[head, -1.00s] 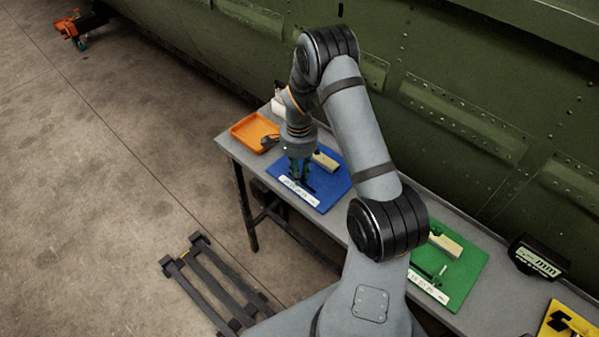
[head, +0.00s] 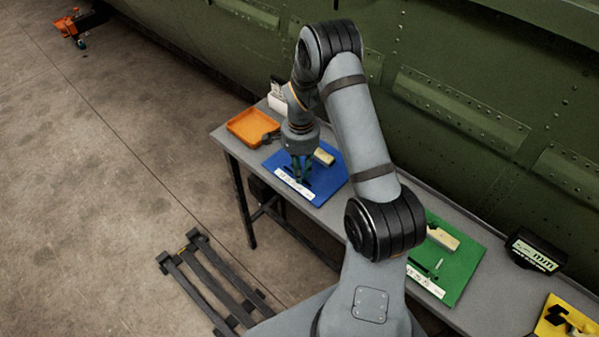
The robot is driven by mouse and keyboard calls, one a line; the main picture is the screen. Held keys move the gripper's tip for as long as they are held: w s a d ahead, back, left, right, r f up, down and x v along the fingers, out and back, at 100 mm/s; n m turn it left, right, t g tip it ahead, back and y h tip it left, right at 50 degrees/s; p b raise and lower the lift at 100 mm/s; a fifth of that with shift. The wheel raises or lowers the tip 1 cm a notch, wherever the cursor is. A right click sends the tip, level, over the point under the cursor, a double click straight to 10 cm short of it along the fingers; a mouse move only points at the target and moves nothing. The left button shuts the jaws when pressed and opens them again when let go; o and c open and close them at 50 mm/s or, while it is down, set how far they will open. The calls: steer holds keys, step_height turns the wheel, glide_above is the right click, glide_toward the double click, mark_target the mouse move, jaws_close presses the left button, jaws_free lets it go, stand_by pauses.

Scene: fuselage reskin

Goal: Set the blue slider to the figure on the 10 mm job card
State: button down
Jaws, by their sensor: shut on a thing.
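The blue board (head: 331,177) lies on the bench, with a white scale strip (head: 294,184) along its front edge and a pale block (head: 324,157) near its back. My gripper (head: 303,182) points down over the board just behind the strip, its fingers shut. The part between the fingers is hidden by them and too small to make out; it sits where the blue board's slider would be. The strip's figures are too small to read. A white card holder (head: 277,98) stands at the bench's far left corner; its writing cannot be read.
An orange tray (head: 252,127) lies left of the blue board. A green board (head: 462,262) with its own strip, a black display marked mm (head: 537,251) and a yellow board (head: 570,318) are to the right. The green fuselage wall (head: 455,110) runs behind the bench.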

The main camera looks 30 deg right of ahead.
steer(key=shift+s+r, duration=0.1)
steer(key=shift+s, duration=0.2)
steer(key=shift+w, duration=0.2)
steer(key=c, duration=1.9)
jaws_free()
steer(key=shift+w+a, duration=0.1)
steer(key=shift+w, duration=0.15)
steer(key=shift+c, duration=0.2)
steer(key=shift+o, duration=1.3)
steer(key=shift+s, duration=0.15)
step_height(320, 180, up, 12)
